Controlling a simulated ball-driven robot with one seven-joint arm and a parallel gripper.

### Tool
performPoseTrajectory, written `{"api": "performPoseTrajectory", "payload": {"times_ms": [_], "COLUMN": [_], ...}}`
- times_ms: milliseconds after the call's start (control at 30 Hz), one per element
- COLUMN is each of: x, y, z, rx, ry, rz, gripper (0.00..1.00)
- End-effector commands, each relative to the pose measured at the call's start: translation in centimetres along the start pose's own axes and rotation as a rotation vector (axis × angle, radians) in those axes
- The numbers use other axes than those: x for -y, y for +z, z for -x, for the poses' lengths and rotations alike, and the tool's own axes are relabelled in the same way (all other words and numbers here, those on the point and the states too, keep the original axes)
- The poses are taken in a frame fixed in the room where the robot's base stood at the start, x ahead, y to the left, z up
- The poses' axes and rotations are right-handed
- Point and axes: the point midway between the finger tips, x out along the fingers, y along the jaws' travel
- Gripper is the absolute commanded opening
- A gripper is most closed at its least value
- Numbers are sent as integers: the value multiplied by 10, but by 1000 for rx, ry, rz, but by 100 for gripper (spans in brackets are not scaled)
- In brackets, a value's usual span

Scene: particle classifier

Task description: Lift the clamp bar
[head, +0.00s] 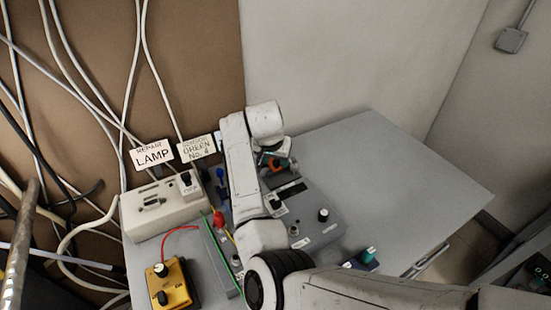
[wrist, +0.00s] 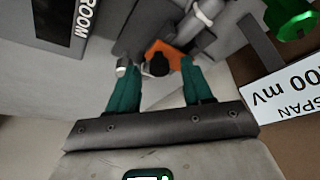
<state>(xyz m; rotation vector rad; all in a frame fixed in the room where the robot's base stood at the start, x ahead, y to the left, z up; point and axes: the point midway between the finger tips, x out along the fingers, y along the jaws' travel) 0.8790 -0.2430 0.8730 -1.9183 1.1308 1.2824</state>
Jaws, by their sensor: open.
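My gripper (wrist: 158,66) is open in the wrist view, with its two teal fingers apart and nothing held between them. An orange part (wrist: 163,50) with a dark round piece sits at the fingertips, between them in the picture. It adjoins a grey fitting (wrist: 145,28) on the instrument. I cannot tell which piece is the clamp bar, or whether a finger touches it. In the head view the orange part (head: 270,161) shows small at the back of the grey instrument box (head: 320,238), partly hidden by my arm.
A beige lamp box (head: 160,210) and a yellow box (head: 176,285) stand at the left with wires. Signs reading "LAMP" (head: 153,154) and "GREEN" (head: 197,148) stand behind. In the wrist view a "SPAN" label (wrist: 285,92) and a green knob (wrist: 292,20) are at right. The table's right side (head: 400,180) is clear.

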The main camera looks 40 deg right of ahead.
Motion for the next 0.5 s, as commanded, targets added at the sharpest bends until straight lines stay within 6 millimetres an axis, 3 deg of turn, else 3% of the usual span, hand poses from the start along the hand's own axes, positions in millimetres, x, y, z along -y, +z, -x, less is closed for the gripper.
{"api": "performPoseTrajectory", "payload": {"times_ms": [333,500], "x": [0,0], "y": [0,0], "z": [-4,-4], "rx": [0,0], "ry": [0,0], "rz": [0,0], "gripper": [50,34]}}
